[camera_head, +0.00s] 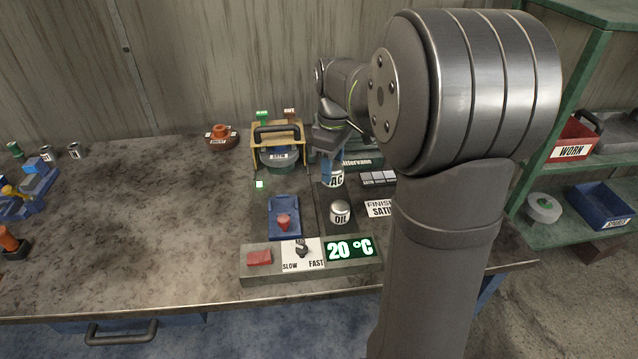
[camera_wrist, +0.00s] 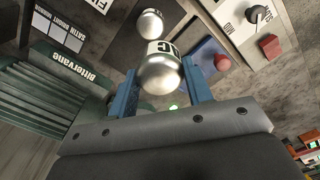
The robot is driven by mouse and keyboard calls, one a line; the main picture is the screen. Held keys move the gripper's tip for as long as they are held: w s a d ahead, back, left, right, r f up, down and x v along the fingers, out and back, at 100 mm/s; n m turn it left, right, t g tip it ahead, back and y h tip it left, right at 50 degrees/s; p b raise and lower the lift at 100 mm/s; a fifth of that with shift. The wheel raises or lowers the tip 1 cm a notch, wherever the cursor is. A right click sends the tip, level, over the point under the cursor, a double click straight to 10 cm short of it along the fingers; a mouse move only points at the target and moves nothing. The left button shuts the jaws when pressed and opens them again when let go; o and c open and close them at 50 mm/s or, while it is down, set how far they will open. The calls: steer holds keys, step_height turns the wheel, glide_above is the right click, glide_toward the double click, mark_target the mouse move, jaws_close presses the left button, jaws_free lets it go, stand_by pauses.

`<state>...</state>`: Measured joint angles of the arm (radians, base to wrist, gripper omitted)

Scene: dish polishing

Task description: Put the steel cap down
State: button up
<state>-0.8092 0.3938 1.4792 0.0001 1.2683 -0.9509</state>
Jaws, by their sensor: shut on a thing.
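The steel cap (camera_wrist: 160,72) is a shiny silver dome above a white band with black letters, partly readable as "AC". In the head view the lettered white band (camera_head: 334,181) shows below my gripper (camera_head: 332,165), and the dome is mostly hidden. My gripper (camera_wrist: 157,92) has two blue fingers, one on each side of the steel dome, and is shut on it. I cannot tell whether the cap rests on the canister below or is clear of it. A similar silver-topped canister marked OIL (camera_head: 340,212) stands just in front, and also shows in the wrist view (camera_wrist: 150,23).
A blue tray (camera_head: 275,228) with a red knob (camera_head: 284,222) lies left of OIL. A control panel (camera_head: 303,254) with a red button and 20 °C display is in front. A yellow-framed machine (camera_head: 256,133) and green Bittervane unit (camera_wrist: 42,92) stand close by. The bench's left middle is clear.

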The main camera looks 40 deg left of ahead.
steer(key=w+d+f, duration=0.2)
steer(key=w+d, duration=0.5)
steer(key=w, duration=0.2)
glide_above(334, 198)
step_height(334, 198, down, 7)
steer(key=shift+w, duration=0.1)
steer(key=shift+f, duration=2.05)
steer(key=shift+f, duration=0.15)
steer(key=o, duration=1.2)
